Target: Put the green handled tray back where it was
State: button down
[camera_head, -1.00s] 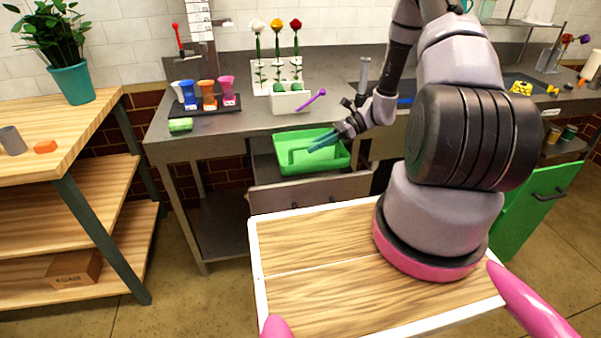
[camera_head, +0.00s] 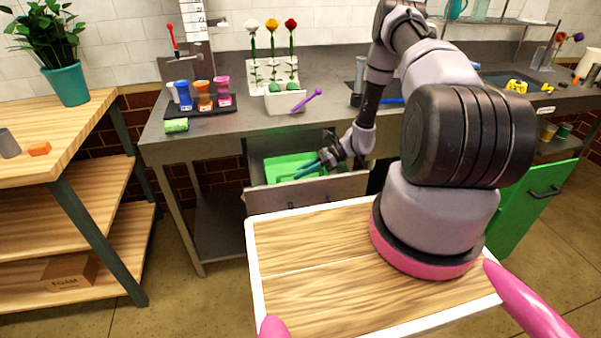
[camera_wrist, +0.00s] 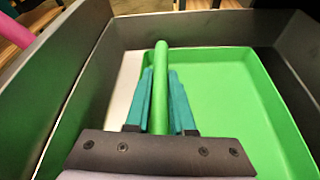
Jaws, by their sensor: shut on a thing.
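The green handled tray (camera_head: 283,167) is inside the open drawer (camera_head: 305,194) under the grey counter. In the wrist view, the tray (camera_wrist: 225,95) lies within the dark drawer walls (camera_wrist: 70,65), with a strip of pale drawer floor showing on its left. My gripper (camera_head: 308,170) reaches down into the drawer. In the wrist view, its teal fingers (camera_wrist: 160,85) are shut on the tray's green bar handle (camera_wrist: 160,60), one on each side. Whether the tray's underside rests on the drawer floor is hidden.
The counter (camera_head: 215,125) above holds a dark rack of coloured cups (camera_head: 203,100) and a white flower stand (camera_head: 272,75). A purple stick (camera_head: 307,99) leans out at the stand's front. A green cabinet door (camera_head: 530,195) stands open at right. A wooden shelf (camera_head: 75,125) is at left.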

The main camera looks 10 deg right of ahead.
jog(key=shift+a, duration=0.1)
jog(key=c, duration=0.8)
grip_release()
jog(key=shift+o, duration=0.2)
jog(key=shift+r, duration=0.15)
jog(key=v, duration=1.2)
